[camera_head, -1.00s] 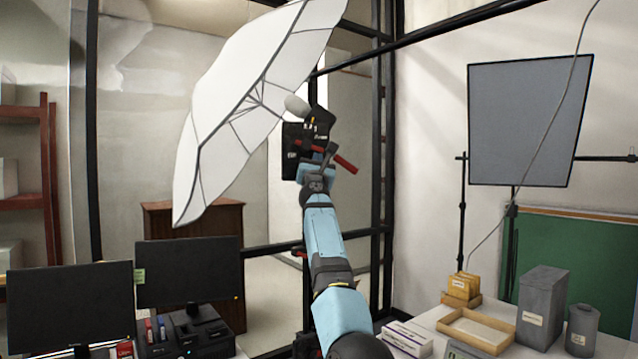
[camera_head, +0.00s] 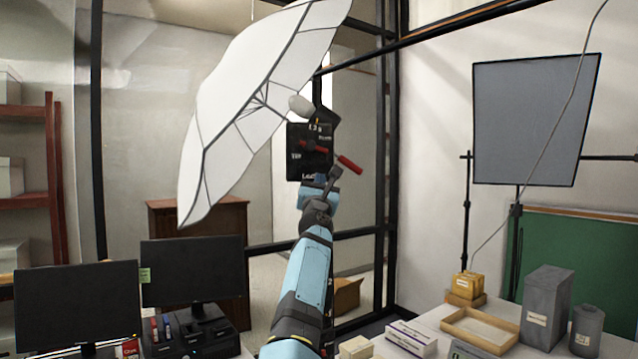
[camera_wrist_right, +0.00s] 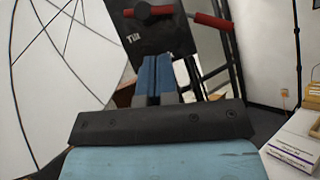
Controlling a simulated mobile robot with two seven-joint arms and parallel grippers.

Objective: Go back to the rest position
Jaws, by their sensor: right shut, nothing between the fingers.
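My right gripper (camera_head: 319,186) is raised in the middle of the head view, at the end of my blue and black arm. In the right wrist view its two blue fingers (camera_wrist_right: 157,64) lie side by side, shut and empty. They point at a black studio lamp (camera_head: 309,150) with a red handle; it also shows in the right wrist view (camera_wrist_right: 150,38). The gripper overlaps the lamp's lower edge in the picture; I cannot tell how much gap lies between them. My left gripper is not in view.
A white umbrella (camera_head: 250,95) spreads left of the lamp. Two monitors (camera_head: 192,272) stand lower left. At lower right, a table holds a shallow wooden tray (camera_head: 451,326), grey containers (camera_head: 546,305) and small boxes (camera_head: 411,337). A grey panel (camera_head: 535,120) stands behind on the right.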

